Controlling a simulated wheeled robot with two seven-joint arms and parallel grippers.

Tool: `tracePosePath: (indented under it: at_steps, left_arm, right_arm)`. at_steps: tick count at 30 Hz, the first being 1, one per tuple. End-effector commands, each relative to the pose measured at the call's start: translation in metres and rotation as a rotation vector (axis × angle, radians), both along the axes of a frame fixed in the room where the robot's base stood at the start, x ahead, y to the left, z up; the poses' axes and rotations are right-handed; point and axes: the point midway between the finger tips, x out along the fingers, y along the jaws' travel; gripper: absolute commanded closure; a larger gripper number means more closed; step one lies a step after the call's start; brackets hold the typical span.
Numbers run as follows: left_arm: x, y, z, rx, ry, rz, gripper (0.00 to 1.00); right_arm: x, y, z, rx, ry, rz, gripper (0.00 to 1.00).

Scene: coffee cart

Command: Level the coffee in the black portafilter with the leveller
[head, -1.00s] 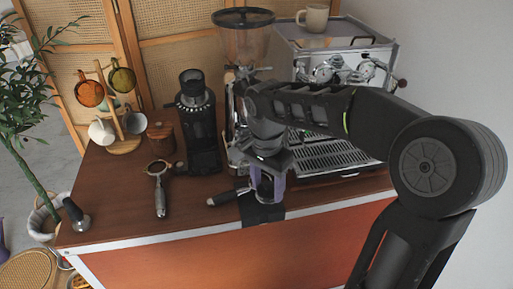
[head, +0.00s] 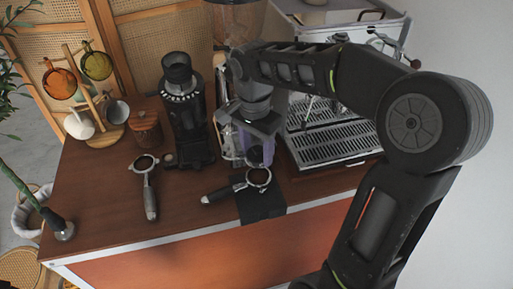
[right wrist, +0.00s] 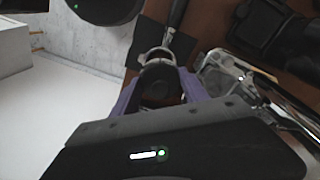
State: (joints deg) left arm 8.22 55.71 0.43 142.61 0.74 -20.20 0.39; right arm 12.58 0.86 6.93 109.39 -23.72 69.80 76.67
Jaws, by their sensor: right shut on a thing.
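The black-handled portafilter (head: 225,193) lies on a black mat (head: 262,208) at the counter's front edge, its basket pointing right with brown coffee in it. My right gripper (head: 256,152), with purple fingers, is above and slightly behind the basket. It is shut on a small dark round thing, seemingly the leveller (head: 255,156), which looks raised clear of the basket. In the right wrist view the dark leveller (right wrist: 160,82) sits between the purple fingers, with the portafilter's ring and handle (right wrist: 177,14) beyond. The fingers hide much of the leveller. My left gripper is out of view.
A second portafilter (head: 149,190) lies to the left. A black grinder (head: 187,120), a wooden canister (head: 146,130) and a mug stand (head: 90,95) are behind. The espresso machine (head: 330,140) stands close on the right.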

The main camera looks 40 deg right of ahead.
Motion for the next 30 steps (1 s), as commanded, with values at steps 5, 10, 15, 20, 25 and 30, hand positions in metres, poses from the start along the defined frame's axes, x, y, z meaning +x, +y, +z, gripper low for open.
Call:
tracePosePath:
  at_steps: [5,10,15,20,25,30]
  left_arm:
    - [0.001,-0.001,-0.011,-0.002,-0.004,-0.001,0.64]
    - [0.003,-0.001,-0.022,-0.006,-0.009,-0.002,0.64]
    - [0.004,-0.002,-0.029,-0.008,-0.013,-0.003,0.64]
    - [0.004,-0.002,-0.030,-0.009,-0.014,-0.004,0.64]
    - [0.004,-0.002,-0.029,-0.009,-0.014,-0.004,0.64]
    - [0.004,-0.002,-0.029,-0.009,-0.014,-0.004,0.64]
  right_arm:
    - [0.000,0.000,-0.015,0.000,0.000,0.000,0.96]
    - [0.000,-0.001,-0.031,0.000,0.000,0.000,0.96]
    - [0.000,-0.001,-0.043,0.000,-0.001,0.001,0.96]
    - [-0.001,-0.001,-0.046,0.000,-0.001,0.001,0.96]
    - [0.000,-0.001,-0.045,0.000,-0.001,0.001,0.96]
    - [0.000,-0.001,-0.045,0.000,-0.001,0.000,0.96]
